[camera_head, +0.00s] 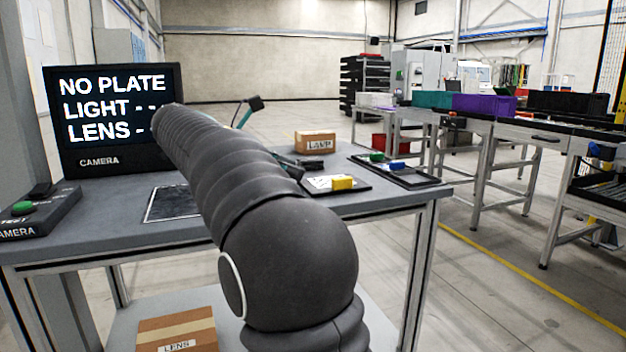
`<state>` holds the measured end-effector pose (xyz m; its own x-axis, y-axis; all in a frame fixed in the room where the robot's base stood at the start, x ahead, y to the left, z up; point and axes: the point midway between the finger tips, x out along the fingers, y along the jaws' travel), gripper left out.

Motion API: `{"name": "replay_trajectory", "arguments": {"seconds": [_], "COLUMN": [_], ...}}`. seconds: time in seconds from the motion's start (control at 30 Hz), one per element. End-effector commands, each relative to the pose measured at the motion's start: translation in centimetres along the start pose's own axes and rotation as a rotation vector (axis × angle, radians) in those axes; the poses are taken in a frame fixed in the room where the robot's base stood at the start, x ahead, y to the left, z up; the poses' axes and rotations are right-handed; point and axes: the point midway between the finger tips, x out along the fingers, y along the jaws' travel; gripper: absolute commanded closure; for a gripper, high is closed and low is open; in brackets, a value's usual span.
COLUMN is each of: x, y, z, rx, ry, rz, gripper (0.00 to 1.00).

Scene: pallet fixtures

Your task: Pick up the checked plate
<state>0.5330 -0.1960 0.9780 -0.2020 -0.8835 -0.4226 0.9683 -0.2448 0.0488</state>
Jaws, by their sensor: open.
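A white plate with dark marks (321,184) lies on the right part of the bench, on a dark mat, with a yellow block (342,182) at its right end. It looks like the checked plate, but the pattern is too small to be sure. My grey ribbed arm rises from the bottom middle and leans to the upper left over the bench. It stands left of the plate and apart from it in the picture.
The bench (110,218) also holds a black tray (425,181) with green and blue blocks, a LAMP box (315,142), a dark square mat (172,203), a button box (38,212) and a screen (115,118) reading NO PLATE. A LENS box (177,330) sits below.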

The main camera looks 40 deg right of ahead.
Motion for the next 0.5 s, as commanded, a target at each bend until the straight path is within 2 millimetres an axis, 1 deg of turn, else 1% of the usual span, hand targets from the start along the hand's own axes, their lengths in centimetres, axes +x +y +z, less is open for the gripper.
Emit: {"name": "replay_trajectory", "arguments": {"seconds": [0.03, 0.1, 0.2, 0.27, 0.5], "x": [-0.3, -0.6, -0.2, 0.4, 4.5], "y": [0.5, 0.7, 0.9, 0.9, 0.8], "z": [0.2, 0.5, 0.5, 0.5, 0.4], "rx": [-0.018, -0.036, -0.048, -0.050, -0.053], "ry": [-0.018, -0.036, -0.046, -0.047, -0.045], "rz": [-0.009, -0.017, -0.019, -0.017, -0.009], "gripper": [0.52, 0.52, 0.52, 0.52, 0.52]}}
